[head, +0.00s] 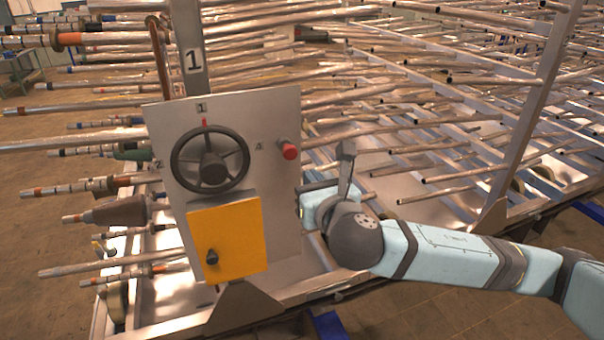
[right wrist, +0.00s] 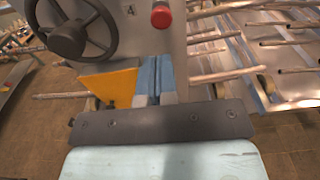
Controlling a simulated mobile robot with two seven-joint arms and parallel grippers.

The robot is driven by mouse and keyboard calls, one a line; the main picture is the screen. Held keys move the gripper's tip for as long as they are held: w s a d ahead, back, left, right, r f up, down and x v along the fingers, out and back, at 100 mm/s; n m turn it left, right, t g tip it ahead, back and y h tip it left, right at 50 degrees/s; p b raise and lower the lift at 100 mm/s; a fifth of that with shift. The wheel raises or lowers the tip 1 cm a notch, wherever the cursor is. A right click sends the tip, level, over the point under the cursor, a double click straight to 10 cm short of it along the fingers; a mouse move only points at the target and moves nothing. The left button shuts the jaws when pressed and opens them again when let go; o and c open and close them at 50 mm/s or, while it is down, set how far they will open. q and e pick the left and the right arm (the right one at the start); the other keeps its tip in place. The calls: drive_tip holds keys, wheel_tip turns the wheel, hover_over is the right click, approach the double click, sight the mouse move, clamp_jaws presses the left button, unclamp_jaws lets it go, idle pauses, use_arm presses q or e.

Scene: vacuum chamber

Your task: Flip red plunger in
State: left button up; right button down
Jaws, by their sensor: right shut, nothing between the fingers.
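The red plunger (head: 290,151) is a red round knob on a short dark stem. It sticks out from the upper right of the grey panel (head: 275,110), beside the number 4. It also shows at the top of the right wrist view (right wrist: 161,17). My right gripper (head: 305,188) is below and slightly right of the plunger, in front of the panel's right side, apart from the plunger. Its blue fingers (right wrist: 155,64) are shut together and hold nothing. My left gripper is in neither view.
A dark handwheel (head: 210,160) and a yellow box (head: 226,238) with a black knob are on the panel left of the plunger. Racks of metal tubes (head: 430,95) stand behind. A grey upright post (head: 530,110) stands at right.

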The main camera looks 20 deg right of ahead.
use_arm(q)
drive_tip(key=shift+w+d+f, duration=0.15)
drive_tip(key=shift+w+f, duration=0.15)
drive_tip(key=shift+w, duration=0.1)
use_arm(e)
drive_tip(key=s, duration=0.4)
drive_tip(key=shift+r, duration=0.1)
drive_tip(key=shift+w+d, duration=0.1)
drive_tip(key=shift+w, duration=0.05)
